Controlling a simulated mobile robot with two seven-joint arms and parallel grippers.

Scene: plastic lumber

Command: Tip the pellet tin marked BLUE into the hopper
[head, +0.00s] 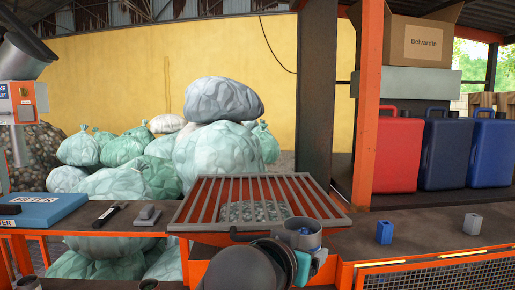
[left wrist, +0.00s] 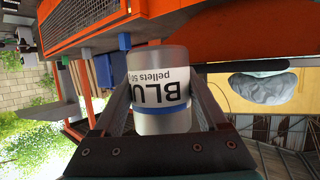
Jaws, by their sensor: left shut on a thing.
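The tin marked BLUE (left wrist: 162,110) is grey with a white label and a blue band; its lettering fills the middle of the left wrist view. My left gripper (left wrist: 163,95) is shut on it, a finger on each side. In the head view the tin (head: 302,226) is at the front right of the hopper, its round mouth showing, with blue inside. My left gripper (head: 300,262) is below it there. The hopper (head: 254,205) has a grey bar grate over an orange frame, with grey-green bits visible beneath the bars. My right gripper is not in view.
A small blue block (head: 384,231) and a grey block (head: 472,223) stand on the bench to the right. A blue box (head: 42,211), a dark tool (head: 109,214) and a grey item (head: 147,215) lie to the left. Filled bags (head: 220,150) are piled behind the hopper.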

